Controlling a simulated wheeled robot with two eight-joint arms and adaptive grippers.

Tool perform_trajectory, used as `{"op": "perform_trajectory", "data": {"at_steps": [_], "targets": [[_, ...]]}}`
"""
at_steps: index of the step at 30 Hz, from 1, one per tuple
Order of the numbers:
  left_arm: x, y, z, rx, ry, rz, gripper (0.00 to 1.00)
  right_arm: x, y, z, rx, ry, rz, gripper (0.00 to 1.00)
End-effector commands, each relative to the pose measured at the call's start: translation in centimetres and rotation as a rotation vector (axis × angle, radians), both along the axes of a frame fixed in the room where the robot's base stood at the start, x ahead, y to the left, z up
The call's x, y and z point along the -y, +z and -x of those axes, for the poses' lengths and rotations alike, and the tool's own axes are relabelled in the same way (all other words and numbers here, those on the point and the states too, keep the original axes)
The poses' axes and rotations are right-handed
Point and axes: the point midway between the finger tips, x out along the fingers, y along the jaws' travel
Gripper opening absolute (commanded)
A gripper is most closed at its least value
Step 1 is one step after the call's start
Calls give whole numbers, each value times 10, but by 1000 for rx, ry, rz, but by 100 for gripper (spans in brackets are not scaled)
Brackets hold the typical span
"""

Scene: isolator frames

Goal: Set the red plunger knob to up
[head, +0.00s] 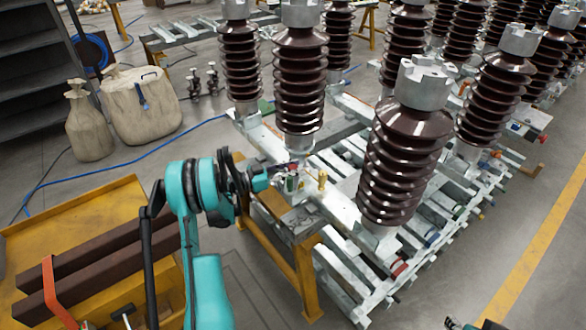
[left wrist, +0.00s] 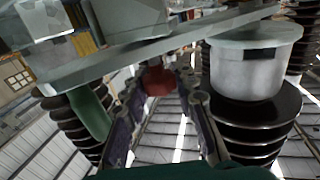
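The red plunger knob (left wrist: 158,80) shows in the left wrist view, below a grey metal bar, between the tips of my left gripper (left wrist: 163,84). The two fingers stand apart, one on each side of the knob. I cannot tell whether either fingertip touches it. In the head view my left gripper (head: 282,171) reaches from the left to a small pale fitting (head: 293,187) on the frame, below a brown insulator. The knob cannot be made out clearly there. Only small dark and teal pieces, probably of my right arm, show at the bottom right edge.
Tall ribbed brown insulators (head: 301,85) stand close behind and right of my left gripper on grey frames. A yellow trestle (head: 307,270) supports the near end. A yellow cart (head: 100,207) with dark beams and two sacks (head: 140,105) are at left.

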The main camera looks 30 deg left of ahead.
Motion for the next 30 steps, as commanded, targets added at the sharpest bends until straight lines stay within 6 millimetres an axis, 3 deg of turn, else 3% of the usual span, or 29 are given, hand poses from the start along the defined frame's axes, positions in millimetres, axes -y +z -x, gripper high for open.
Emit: {"op": "perform_trajectory", "data": {"at_steps": [1,2,7,13,20,21,30], "targets": [[0,0,0,0,0,0,6,0,0,0,0,0,0,40],[0,0,0,0,0,0,0,0,0,0,0,0,0,40],[0,2,0,0,-1,0,0,0,1,0,0,0,0,40],[0,23,0,0,0,0,0,0,8,0,0,0,0,40],[0,21,0,1,0,1,0,0,7,0,0,0,0,40],[0,21,0,1,-1,1,38,0,7,0,0,0,0,40],[-1,21,0,0,0,0,38,0,7,0,0,0,0,40]]}}
